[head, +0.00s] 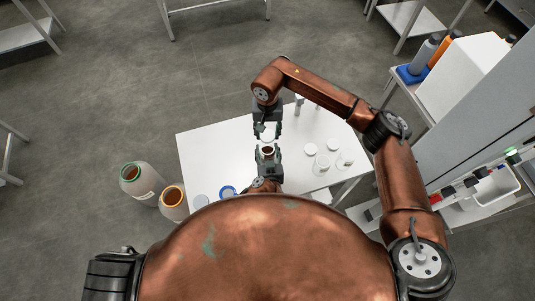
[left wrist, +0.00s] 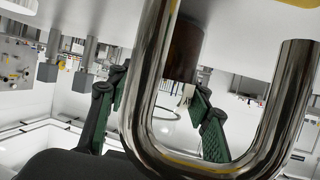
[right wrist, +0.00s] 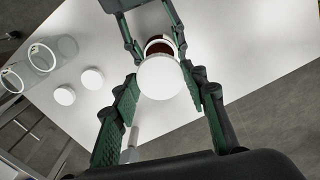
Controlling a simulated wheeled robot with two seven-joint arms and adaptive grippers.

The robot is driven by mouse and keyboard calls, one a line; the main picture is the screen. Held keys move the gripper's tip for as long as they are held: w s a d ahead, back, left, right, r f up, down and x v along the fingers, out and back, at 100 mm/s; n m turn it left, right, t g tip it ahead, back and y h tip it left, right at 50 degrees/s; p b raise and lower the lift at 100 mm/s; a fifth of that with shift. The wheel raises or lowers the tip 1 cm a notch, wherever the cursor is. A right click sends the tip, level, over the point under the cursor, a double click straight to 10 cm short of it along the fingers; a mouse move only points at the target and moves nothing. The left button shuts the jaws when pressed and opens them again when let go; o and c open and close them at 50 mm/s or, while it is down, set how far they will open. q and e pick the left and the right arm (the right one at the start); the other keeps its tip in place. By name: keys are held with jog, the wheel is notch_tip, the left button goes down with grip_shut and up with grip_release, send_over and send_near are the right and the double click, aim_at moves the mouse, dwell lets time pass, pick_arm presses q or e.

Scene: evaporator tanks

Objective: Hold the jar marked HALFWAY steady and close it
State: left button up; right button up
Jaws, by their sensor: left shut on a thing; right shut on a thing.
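A jar with dark red-brown contents (head: 268,150) is held over the white table by my left gripper (head: 267,158). It also shows in the right wrist view (right wrist: 158,46), its top open, and as a dark body in the left wrist view (left wrist: 185,50), partly behind a metal tube. No marking on it is readable. My right gripper (right wrist: 160,80) is shut on a white round lid (right wrist: 160,77), which also shows in the head view (head: 267,138). The lid is apart from the jar mouth, overlapping its near edge in the right wrist view.
On the white table (head: 205,150), two white lids (head: 311,149) (head: 323,146) lie near clear glass jars (head: 321,168) (head: 345,161). A blue-rimmed round item (head: 228,191) is at the near edge. Two large containers (head: 132,172) (head: 173,197) stand at left. The table's left part is clear.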

send_over(267, 153)
jog(key=w, duration=0.2)
jog(key=shift+w+d+f, duration=0.1)
jog(key=shift+f, duration=1.15)
jog(key=shift+w+f, duration=0.1)
jog(key=shift+f, duration=1.15)
jog(key=shift+f, duration=0.9)
jog(key=shift+f, duration=0.55)
